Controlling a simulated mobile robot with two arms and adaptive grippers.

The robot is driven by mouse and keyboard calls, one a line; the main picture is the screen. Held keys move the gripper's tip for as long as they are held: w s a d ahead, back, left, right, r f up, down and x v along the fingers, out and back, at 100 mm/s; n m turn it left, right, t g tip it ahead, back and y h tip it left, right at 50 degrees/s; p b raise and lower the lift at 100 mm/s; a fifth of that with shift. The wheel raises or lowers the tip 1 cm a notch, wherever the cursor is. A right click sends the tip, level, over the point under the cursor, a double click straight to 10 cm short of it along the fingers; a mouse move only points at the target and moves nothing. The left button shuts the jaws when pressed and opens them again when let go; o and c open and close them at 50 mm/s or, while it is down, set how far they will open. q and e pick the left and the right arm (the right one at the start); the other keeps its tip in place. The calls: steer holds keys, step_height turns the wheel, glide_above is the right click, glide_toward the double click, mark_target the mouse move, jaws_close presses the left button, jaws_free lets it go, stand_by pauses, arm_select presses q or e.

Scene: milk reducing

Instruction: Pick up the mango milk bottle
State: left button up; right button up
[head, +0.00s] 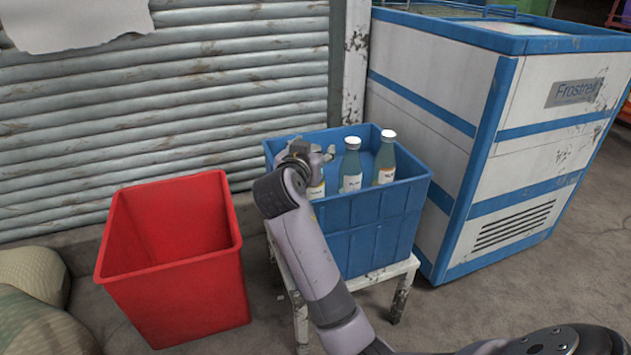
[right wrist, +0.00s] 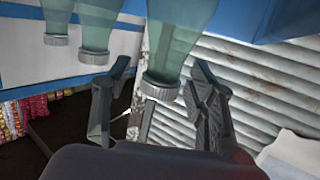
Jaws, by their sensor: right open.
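Three blue-green bottles with white caps stand in a blue crate (head: 375,222). The left bottle (head: 317,190) is mostly hidden behind my right gripper (head: 306,152); part of its yellowish label shows. The middle bottle (head: 351,166) has a pale label, and the right bottle (head: 385,160) has an orange-tinted one. The label words are too small to read, so I cannot tell which is mango. In the right wrist view, my right gripper (right wrist: 160,72) is open, with its fingers on either side of the left bottle (right wrist: 162,84). My left gripper is not in view.
The crate rests on a worn white stool (head: 398,272). An empty red bin (head: 185,285) stands to its left, and a blue-and-white freezer (head: 530,120) to its right. A corrugated shutter (head: 200,90) is behind. Sacks (head: 40,300) lie at the lower left.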

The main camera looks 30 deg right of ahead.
steer(key=shift+a+r, duration=0.1)
steer(key=shift+c, duration=0.3)
jaws_close()
stand_by(0.7)
